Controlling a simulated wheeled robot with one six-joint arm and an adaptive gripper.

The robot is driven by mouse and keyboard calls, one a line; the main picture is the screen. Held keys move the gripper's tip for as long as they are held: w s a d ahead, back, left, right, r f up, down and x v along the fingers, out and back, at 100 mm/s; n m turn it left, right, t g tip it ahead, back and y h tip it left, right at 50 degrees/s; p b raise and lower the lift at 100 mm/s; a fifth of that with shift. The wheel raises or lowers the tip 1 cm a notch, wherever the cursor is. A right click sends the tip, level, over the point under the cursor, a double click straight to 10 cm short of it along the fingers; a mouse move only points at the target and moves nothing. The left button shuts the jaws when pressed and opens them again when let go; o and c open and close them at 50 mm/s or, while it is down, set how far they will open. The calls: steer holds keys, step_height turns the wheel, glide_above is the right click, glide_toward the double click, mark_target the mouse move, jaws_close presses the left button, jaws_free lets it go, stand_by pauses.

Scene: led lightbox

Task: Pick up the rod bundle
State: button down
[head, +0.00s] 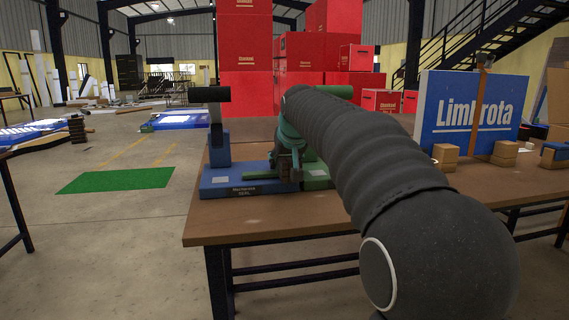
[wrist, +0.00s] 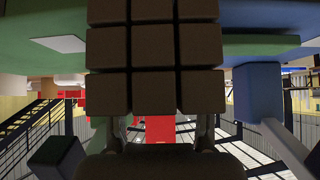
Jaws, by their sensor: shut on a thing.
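The rod bundle (wrist: 155,45) fills the middle of the wrist view as a grid of brown square rod ends with dark gaps between them. My gripper (wrist: 160,132) has one finger on either side of the bundle's near edge and is shut on it. In the head view, my gripper (head: 289,150) is over the blue and green bases on the table, largely hidden by my dark ribbed arm. A small brown part of the bundle (head: 284,168) shows below it. I cannot tell whether the bundle touches what is under it.
The blue base (head: 225,185) carries a blue post with a dark-handled lever (head: 215,97). A green base (head: 316,178) adjoins it. Red boxes (head: 298,60) are stacked behind.

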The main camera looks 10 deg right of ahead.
steer(key=s+b, duration=0.2)
steer(key=s, duration=1.4)
steer(key=shift+s+r+b, duration=0.15)
steer(key=shift+s+b, duration=0.15)
steer(key=shift+s, duration=0.05)
steer(key=p, duration=0.3)
glide_toward(268, 176)
steer(key=shift+w+d+f, duration=0.2)
steer(key=shift+f, duration=0.45)
steer(key=shift+w+d+f, duration=0.2)
steer(key=shift+d+f, duration=0.05)
steer(key=shift+f, duration=0.4)
steer(key=shift+w+d+f, duration=0.2)
steer(key=shift+w+f, duration=0.05)
steer(key=shift+f, duration=0.4)
steer(key=shift+w+a, duration=0.3)
steer(key=shift+w, duration=0.4)
steer(key=shift+w+a, duration=0.3)
steer(key=shift+w, duration=0.4)
steer(key=shift+w+a, duration=0.4)
steer(key=shift+w, duration=0.75)
steer(key=shift+w+a, duration=0.4)
steer(key=shift+w, duration=0.7)
steer(key=shift+w+a, duration=0.4)
steer(key=shift+w, duration=0.75)
steer(key=shift+c, duration=1.8)
jaws_free()
steer(key=shift+f, duration=0.1)
